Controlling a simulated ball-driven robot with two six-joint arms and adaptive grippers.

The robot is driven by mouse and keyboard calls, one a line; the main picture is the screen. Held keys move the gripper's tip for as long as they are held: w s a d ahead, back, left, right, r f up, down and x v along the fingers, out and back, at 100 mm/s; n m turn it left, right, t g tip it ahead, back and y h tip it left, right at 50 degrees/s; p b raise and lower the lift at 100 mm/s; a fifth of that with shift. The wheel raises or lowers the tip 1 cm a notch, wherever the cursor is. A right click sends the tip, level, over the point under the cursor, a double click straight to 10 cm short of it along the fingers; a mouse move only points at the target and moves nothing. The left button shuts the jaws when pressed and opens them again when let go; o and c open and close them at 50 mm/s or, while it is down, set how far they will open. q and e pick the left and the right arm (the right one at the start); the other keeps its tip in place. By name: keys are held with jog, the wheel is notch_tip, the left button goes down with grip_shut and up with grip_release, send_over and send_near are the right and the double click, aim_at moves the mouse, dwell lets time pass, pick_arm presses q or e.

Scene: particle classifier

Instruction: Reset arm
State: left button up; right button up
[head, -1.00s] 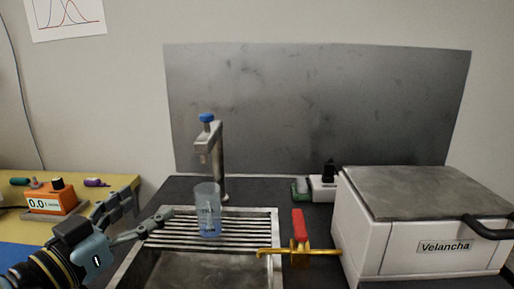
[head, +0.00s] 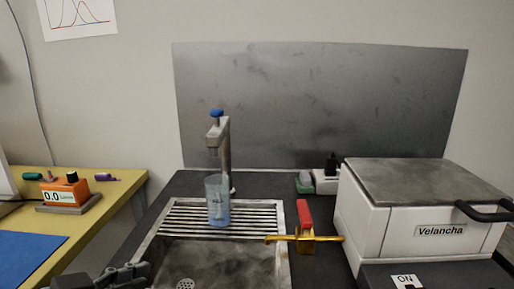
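My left gripper (head: 122,274) shows only in part at the bottom edge, left of centre, in front of the sink. Its fingers are dark and cut off by the frame, so its opening cannot be told. It is clear of the beaker. A clear beaker (head: 217,203) with bluish liquid stands upright on the slatted drain rack, below the tap. My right gripper is not in view.
The tap (head: 222,150) with a blue knob stands behind the rack (head: 175,219). A yellow valve with red handle (head: 304,214) is right of the sink basin (head: 240,262). A white Velancha box (head: 425,225) fills the right. An orange scale (head: 65,190) sits on the yellow table.

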pick_arm(q)
jog(key=s+a+f+n+g+y, duration=0.3)
jog(key=s+a+y, duration=0.25)
jog(key=s, duration=0.25)
jog(key=s+a+f+n+g+y, duration=0.3)
jog(key=s+a+g+y, duration=0.1)
jog(key=s+a, duration=0.35)
jog(key=s+a+f+g+b, duration=0.1)
jog(key=s+f+b, duration=0.15)
jog(key=f, duration=1.35)
jog(key=s+a+f+b, duration=0.1)
jog(key=s+f+b, duration=0.15)
jog(key=f, duration=1.45)
jog(key=s+f+g+b, duration=0.1)
jog(key=s+f+b, duration=0.4)
jog(key=s+f, duration=1.2)
jog(key=shift+s+a+f+n+h, duration=0.35)
jog(key=shift+s+a+f+n, duration=0.05)
jog(key=shift+s+a, duration=0.1)
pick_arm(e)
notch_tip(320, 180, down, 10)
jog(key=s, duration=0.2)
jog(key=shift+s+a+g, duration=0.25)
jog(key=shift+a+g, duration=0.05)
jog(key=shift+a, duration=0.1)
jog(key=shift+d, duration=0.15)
